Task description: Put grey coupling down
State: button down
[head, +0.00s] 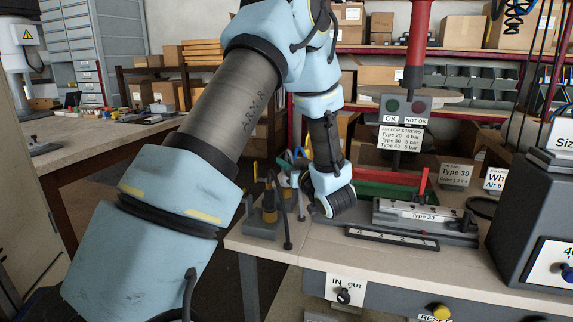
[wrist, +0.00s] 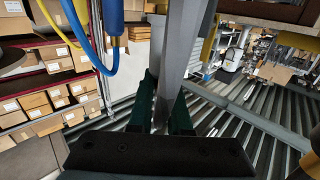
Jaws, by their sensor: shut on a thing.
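My gripper (wrist: 163,105) shows in the wrist view as two dark green fingers. They are shut on a grey piece, the grey coupling (wrist: 182,45), which stands up between them and runs out past the top of the picture. Its lower end is hidden between the fingers and behind the dark gripper body. In the head view my arm comes down to the left end of the workbench, with the wrist low near the bench top. The fingers and the coupling cannot be made out there.
Dark holders with yellow parts (head: 269,208) stand left of my wrist. A dark machine (head: 537,215) stands at right.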

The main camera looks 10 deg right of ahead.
jog(key=shift+f, duration=0.2)
jog(key=shift+f, duration=0.15)
jog(key=c, duration=0.9)
grip_release()
jog(key=shift+o, duration=0.2)
jog(key=shift+r, duration=0.3)
jog(key=b+v, duration=0.2)
jog(key=v, duration=1)
jog(key=shift+s+f, duration=0.1)
